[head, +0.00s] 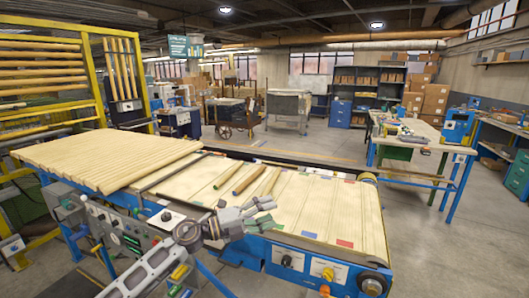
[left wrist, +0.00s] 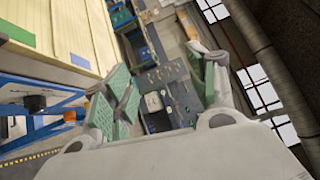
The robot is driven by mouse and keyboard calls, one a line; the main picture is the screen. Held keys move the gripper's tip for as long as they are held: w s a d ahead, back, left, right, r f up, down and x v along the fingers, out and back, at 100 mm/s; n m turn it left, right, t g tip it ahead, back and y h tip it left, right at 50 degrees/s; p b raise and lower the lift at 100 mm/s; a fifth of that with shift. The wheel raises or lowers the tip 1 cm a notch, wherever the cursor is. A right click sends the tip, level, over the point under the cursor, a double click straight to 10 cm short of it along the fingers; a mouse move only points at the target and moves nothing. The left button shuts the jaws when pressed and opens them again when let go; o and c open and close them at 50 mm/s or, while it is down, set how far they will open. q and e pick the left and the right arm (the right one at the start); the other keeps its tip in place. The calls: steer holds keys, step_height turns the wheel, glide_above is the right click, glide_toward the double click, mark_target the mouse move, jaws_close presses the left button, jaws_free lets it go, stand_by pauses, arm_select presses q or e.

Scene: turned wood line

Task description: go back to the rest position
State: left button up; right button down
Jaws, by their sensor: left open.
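My left gripper (head: 264,210) reaches in from the lower left, over the near edge of the conveyor (head: 318,225). Its fingers are apart and nothing is between them. In the left wrist view the two green-padded fingers (left wrist: 165,92) stand wide apart, with the room behind them. The conveyor's pale belt (left wrist: 62,30) shows there at the upper left, beside the gripper. My right gripper is not in view.
Several turned rods, one a darker brown (head: 250,178), lie on the belt beyond my gripper. A slatted wood panel (head: 105,158) covers the left end. Control knobs (head: 287,260) line the near side. A workbench (head: 418,135) stands at right; the floor between is clear.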

arm_select(q)
steer(key=a+f+n+t+y, duration=0.1)
steer(key=a+n+t+y, duration=1)
steer(key=n, duration=0.8)
steer(key=s+a+f+n+g+y, duration=0.1)
steer(key=s+a+f+n+y, duration=0.15)
steer(key=f+n, duration=0.2)
steer(key=s+a+f+n+g+y, duration=0.1)
steer(key=a+f+n+y, duration=0.25)
steer(key=f, duration=0.25)
steer(key=s+a+f+n+g, duration=0.25)
steer(key=s+f+g, duration=0.35)
steer(key=s+f, duration=0.5)
steer(key=s+a+f+n+g, duration=0.25)
steer(key=s+f+g, duration=0.45)
steer(key=s, duration=0.9)
step_height(320, 180, down, 32)
steer(key=s+m, duration=0.1)
steer(key=s, duration=0.1)
steer(key=s+a+f+g, duration=0.1)
steer(key=s+a+f, duration=0.1)
steer(key=s+f, duration=0.8)
steer(key=s+a+f+g, duration=0.1)
steer(key=s+a+f, duration=0.2)
steer(key=s+f, duration=0.7)
steer(key=s, duration=0.2)
steer(key=shift+s+f, duration=0.25)
steer(key=shift+s, duration=0.05)
